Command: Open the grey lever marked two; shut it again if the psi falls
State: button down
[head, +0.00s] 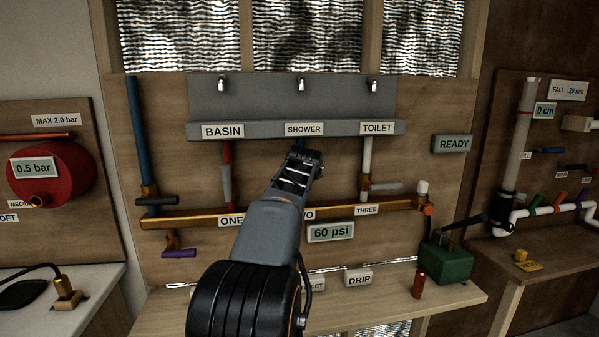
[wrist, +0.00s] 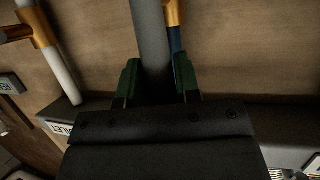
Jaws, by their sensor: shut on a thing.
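In the wrist view, my gripper (wrist: 158,82) has its green fingers shut on a grey lever (wrist: 152,45), a bar running roughly along a blue pipe (wrist: 176,42) with a brass fitting. In the head view, my gripper (head: 302,158) is just under the SHOWER label (head: 304,129), and my arm hides the lever. The label for two (head: 309,215) is partly covered, showing only "WO". The pressure display (head: 331,232) reads 60 psi. How far the lever is turned is unclear.
Lever one (head: 225,183) stands along the red pipe to the left. Lever three (head: 386,187) points sideways to the right. A brass manifold (head: 190,222) runs behind my arm. A READY sign (head: 453,144) is at right. A green box (head: 446,262) sits on the bench.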

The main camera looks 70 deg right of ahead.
jog(key=c, duration=0.8)
grip_release()
jog(key=b+v, duration=0.1)
jog(key=v, duration=1.2)
jog(key=shift+a+r, duration=0.2)
jog(key=shift+a, duration=0.1)
